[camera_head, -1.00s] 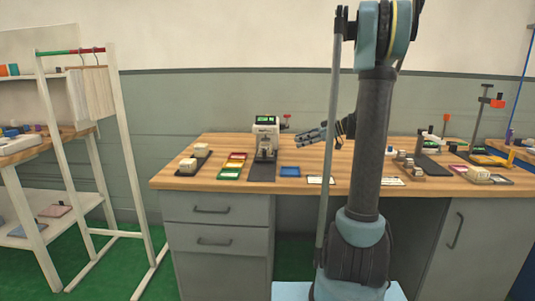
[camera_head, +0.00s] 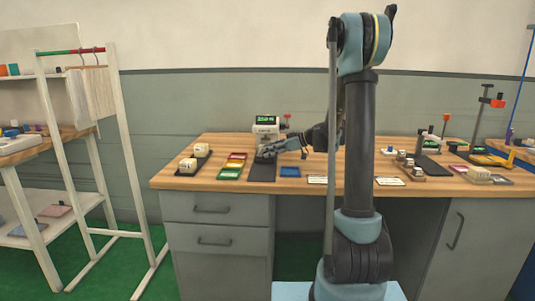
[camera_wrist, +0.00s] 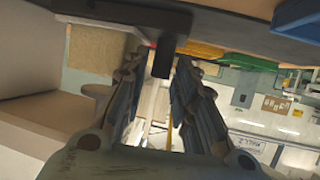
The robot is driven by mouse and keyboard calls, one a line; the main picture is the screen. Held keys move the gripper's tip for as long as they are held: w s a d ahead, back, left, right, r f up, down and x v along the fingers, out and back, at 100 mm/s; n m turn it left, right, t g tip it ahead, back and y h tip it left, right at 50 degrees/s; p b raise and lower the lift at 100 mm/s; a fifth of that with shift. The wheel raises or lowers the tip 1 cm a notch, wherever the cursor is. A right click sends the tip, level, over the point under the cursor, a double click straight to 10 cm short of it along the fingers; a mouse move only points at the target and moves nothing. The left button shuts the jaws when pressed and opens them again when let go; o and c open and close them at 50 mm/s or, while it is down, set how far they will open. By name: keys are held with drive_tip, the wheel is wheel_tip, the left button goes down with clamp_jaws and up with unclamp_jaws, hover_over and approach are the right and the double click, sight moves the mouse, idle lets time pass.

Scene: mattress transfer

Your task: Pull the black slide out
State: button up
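A white machine with a lit green display (camera_head: 266,126) stands on the wooden table. It appears as a pale body at the left of the wrist view (camera_wrist: 30,50). A black bar with a downward stub, probably the slide (camera_wrist: 162,58), sits between my fingertips in the wrist view. My gripper (camera_wrist: 158,68) is open, with a finger on each side of the stub and a visible gap. In the head view my gripper (camera_head: 265,153) is at the machine's front and hides its lower part, so the slide cannot be made out there.
A dark mat (camera_head: 262,173) lies in front of the machine. A black tray with white blocks (camera_head: 203,153) is farther left. The table (camera_head: 215,143) has bare wood behind these.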

drive_tip(key=shift+w+a+f, duration=0.1)
drive_tip(key=shift+a+f, duration=0.1)
drive_tip(key=shift+a, duration=0.3)
clamp_jaws()
drive_tip(key=s, duration=1.4)
drive_tip(key=shift+a, duration=0.25)
drive_tip(key=shift+f, duration=0.1)
unclamp_jaws()
drive_tip(key=shift+d, duration=0.15)
